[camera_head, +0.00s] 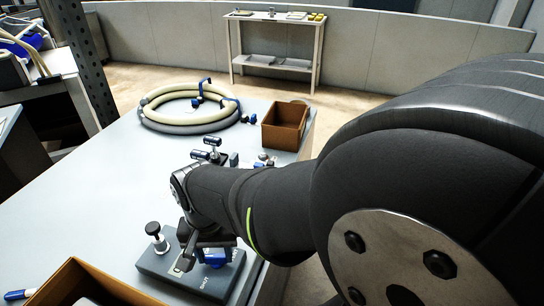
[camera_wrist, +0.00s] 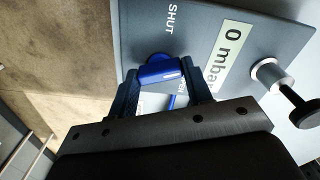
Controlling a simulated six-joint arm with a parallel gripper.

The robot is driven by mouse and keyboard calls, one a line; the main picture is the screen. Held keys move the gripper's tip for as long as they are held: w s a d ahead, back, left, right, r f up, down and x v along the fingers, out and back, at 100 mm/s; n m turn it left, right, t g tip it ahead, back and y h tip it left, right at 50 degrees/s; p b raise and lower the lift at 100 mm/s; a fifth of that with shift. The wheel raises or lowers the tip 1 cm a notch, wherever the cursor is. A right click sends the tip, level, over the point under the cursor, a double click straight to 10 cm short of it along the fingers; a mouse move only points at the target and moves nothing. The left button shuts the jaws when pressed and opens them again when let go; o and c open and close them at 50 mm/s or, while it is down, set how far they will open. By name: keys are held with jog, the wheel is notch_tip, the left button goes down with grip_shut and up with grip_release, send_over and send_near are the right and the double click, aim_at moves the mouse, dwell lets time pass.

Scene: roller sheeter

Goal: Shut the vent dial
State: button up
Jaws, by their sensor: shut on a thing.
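The vent dial (camera_wrist: 162,72) is a blue knob with a raised grip on a grey panel (camera_wrist: 225,75). My gripper (camera_wrist: 165,88) is shut on the dial, with one finger on each side of it in the wrist view. The word SHUT is printed on the panel above the dial in that view. Another word beside the dial is partly hidden, ending in "EN". A white "0 mbar" label lies to the right. In the head view the panel (camera_head: 160,266) lies at the table's front, and my gripper (camera_head: 212,250) hides most of the dial.
A black-topped knob (camera_head: 153,229) stands on the panel, left of my gripper; it also shows at right in the wrist view (camera_wrist: 300,110). An open brown box (camera_head: 85,285) is in front. Coiled hoses (camera_head: 165,128) and a brown bin (camera_head: 284,127) lie farther back.

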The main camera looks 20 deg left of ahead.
aim_at(215, 256)
jog(key=n, duration=1.3)
jog(key=shift+n, duration=0.4)
dwell(0.3)
jog(key=o, duration=1)
notch_tip(215, 256, up, 18)
jog(key=shift+f, duration=0.25)
notch_tip(215, 256, down, 18)
jog(key=shift+r, duration=0.2)
